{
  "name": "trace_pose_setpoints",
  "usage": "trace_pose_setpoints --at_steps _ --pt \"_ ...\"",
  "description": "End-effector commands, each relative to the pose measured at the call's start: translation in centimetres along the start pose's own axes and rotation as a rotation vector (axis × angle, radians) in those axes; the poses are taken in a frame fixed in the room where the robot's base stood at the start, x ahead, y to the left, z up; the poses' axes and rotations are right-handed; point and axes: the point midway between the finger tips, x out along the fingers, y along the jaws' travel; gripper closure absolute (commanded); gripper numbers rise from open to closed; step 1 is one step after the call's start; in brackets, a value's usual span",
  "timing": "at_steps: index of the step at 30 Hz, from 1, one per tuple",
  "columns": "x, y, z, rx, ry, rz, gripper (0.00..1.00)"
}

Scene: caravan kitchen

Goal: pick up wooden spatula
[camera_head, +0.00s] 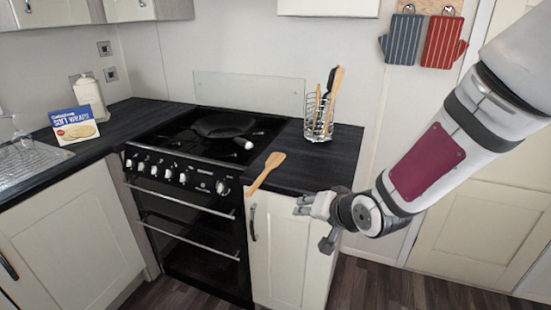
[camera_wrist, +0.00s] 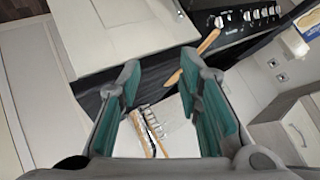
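The wooden spatula (camera_head: 267,171) lies on the dark counter right of the stove, its handle sticking out over the front edge. In the wrist view the wooden spatula (camera_wrist: 208,42) shows beyond the fingers, partly hidden by the right-hand finger. My gripper (camera_head: 303,204) is in front of the counter, to the right of the spatula and apart from it. In the wrist view my gripper (camera_wrist: 160,72) is open, with nothing between its two green-padded fingers.
A wire utensil holder (camera_head: 318,130) with several utensils stands farther back on the counter (camera_head: 345,150). The stove (camera_head: 180,165) carries a black pan (camera_head: 222,125). A wraps box (camera_head: 74,125) and white canister (camera_head: 91,98) stand at left. Cabinet fronts lie below the counter.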

Motion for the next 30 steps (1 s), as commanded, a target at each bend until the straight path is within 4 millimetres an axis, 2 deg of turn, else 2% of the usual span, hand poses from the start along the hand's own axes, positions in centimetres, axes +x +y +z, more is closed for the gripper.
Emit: trace_pose_setpoints --at_steps 1,3,6,9,12,18,23,30 --pt "3.1 0.3 1.2 0.068 0.000 -0.061 0.68" --pt "5.7 -0.4 2.1 0.162 0.015 -0.155 0.68" --pt "8.7 -1.4 3.1 0.316 0.041 -0.293 0.68" --pt "10.6 -2.2 3.4 0.474 0.070 -0.423 0.68" --pt "11.7 -2.6 3.2 0.615 0.101 -0.531 0.68" --pt "12.2 -2.8 2.3 0.787 0.148 -0.660 0.68" --pt "13.0 -3.5 1.6 0.818 0.158 -0.688 0.68" --pt "16.4 -5.8 -0.1 0.815 0.157 -0.687 0.68"
